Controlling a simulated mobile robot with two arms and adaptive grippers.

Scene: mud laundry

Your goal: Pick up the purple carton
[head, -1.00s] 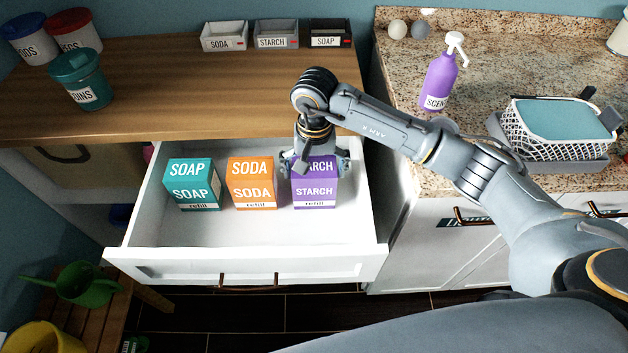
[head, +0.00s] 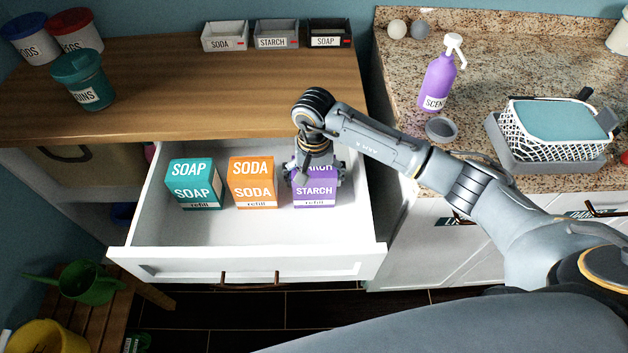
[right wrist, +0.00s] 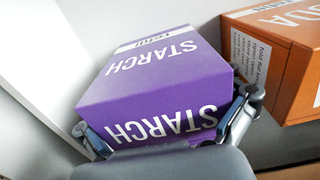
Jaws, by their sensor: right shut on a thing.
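The purple carton (head: 315,193), marked STARCH, stands upright in the open white drawer, at the right of the row. My right gripper (head: 316,172) comes down over it from above and is shut on its upper part. In the right wrist view the fingers of my right gripper (right wrist: 165,132) lie on either side of the purple carton (right wrist: 155,72). The gripper hides part of the carton's top in the head view. I cannot tell any gap between carton and drawer floor. My left gripper is not in view.
An orange SODA carton (head: 253,183) stands close to the left, with a teal SOAP carton (head: 193,184) beyond it. The drawer's front wall (head: 250,262) and right side bound the space. The drawer floor in front of the cartons is clear.

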